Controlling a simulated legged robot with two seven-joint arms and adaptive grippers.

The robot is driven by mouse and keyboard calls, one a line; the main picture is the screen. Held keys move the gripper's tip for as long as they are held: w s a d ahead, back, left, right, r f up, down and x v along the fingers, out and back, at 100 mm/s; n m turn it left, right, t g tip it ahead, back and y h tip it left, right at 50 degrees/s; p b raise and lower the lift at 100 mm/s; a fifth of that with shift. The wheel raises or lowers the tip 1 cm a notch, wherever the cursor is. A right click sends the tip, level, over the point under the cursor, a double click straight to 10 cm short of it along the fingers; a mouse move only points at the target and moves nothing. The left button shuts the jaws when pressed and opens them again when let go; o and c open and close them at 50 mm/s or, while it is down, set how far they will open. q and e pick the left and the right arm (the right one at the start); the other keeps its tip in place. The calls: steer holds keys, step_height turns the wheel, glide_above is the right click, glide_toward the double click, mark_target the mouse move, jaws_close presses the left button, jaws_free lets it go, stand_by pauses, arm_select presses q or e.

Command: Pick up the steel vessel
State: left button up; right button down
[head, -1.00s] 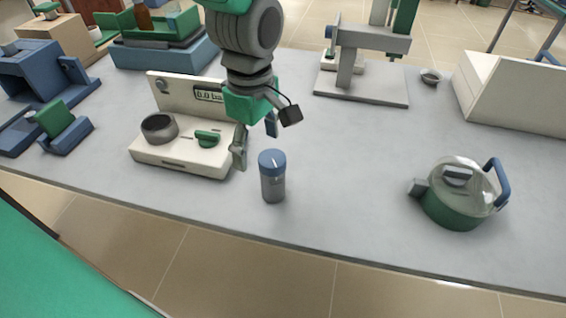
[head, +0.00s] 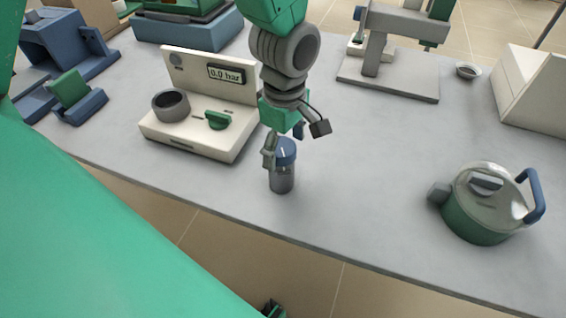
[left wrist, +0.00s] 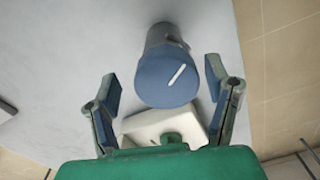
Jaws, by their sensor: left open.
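The steel vessel (head: 283,180) is a small grey cylinder with a blue lid bearing a white line. It stands upright on the grey bench near its front edge. My left gripper (head: 284,141) is open, just above and around the lid, with one finger at the lid's left in the head view. In the left wrist view, the blue lid (left wrist: 167,82) lies between the two spread fingers of the left gripper (left wrist: 162,84). Gaps show on both sides, so the fingers are not closed on it.
A white instrument (head: 190,135) with a grey ring, green knob and display stands close on the left. A green kettle-like pot (head: 480,215) with a blue handle is at the right. A grey stand (head: 395,75) is behind. The bench between vessel and pot is clear.

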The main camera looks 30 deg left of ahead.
mark_target(281, 171)
arm_select(q)
steer(key=f, duration=0.4)
steer(key=shift+s+b, duration=0.25)
steer(key=shift+b, duration=0.15)
steer(key=shift+a+f, duration=0.25)
steer(key=shift+f, duration=0.15)
steer(key=shift+a, duration=0.15)
steer(key=shift+c, duration=0.3)
steer(key=c, duration=0.7)
steer(key=shift+r, duration=0.1)
steer(key=c, duration=0.7)
steer(key=shift+d, duration=0.35)
jaws_close()
